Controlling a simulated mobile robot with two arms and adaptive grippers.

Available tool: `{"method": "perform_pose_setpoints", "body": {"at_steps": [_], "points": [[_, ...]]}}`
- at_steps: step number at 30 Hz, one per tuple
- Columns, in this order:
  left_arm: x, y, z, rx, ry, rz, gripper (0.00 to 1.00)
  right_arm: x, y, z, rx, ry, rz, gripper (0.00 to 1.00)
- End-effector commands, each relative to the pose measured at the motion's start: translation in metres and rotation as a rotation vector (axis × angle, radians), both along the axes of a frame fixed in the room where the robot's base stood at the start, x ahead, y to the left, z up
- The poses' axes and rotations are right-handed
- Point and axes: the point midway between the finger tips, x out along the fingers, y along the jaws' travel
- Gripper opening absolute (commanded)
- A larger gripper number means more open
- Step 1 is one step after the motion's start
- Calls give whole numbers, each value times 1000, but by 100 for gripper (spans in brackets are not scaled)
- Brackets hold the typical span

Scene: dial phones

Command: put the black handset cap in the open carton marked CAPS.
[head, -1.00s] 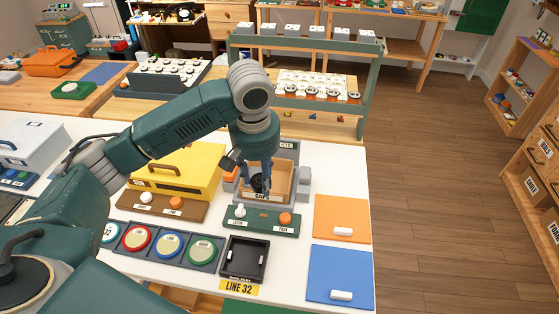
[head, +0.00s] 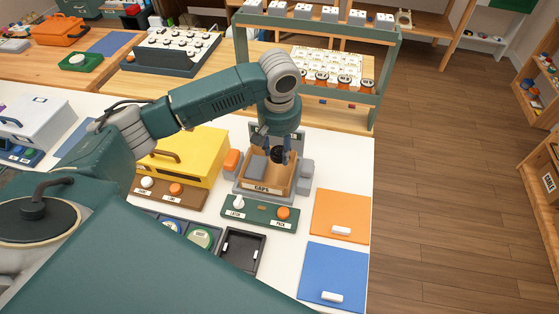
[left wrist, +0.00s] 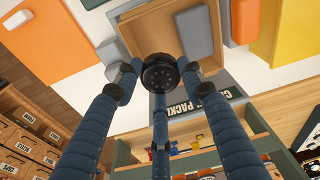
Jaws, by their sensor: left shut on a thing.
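The black handset cap (head: 278,155) is round and held between the fingers of my left gripper (head: 281,152). In the left wrist view the cap (left wrist: 158,74) sits between three blue fingers of the left gripper (left wrist: 158,82), shut on it. The open brown carton (head: 262,189) marked CAPS stands on the white table. The cap is over the carton's back right part; I cannot tell its exact height. The carton's rim (left wrist: 128,12) shows beyond the cap in the left wrist view. A flat grey piece (head: 257,166) shows at the carton. My right gripper is not in view.
A grey packer stand (head: 306,175) surrounds the carton, with an orange block (head: 233,160) on its left. A yellow case (head: 190,150) is left of it. A green switch panel (head: 260,213) and black tray (head: 242,250) are in front. Orange (head: 340,215) and blue (head: 335,272) mats lie right.

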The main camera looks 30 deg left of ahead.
Motion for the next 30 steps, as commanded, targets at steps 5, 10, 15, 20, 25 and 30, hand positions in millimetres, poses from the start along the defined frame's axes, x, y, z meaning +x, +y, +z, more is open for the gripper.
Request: {"method": "perform_pose_setpoints", "body": {"at_steps": [5, 10, 15, 20, 25, 30], "points": [[0, 0, -21, -1, 0, 0, 19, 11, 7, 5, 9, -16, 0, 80], [-1, 0, -41, 0, 2, -1, 19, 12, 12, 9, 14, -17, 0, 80], [0, -1, -63, 0, 0, 0, 19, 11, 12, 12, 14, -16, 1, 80], [0, -1, -67, -1, -2, -1, 19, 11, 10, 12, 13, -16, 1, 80], [0, -1, -67, 0, -1, -1, 19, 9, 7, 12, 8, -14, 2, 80], [0, -1, -72, -2, -1, 0, 19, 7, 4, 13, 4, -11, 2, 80]]}}
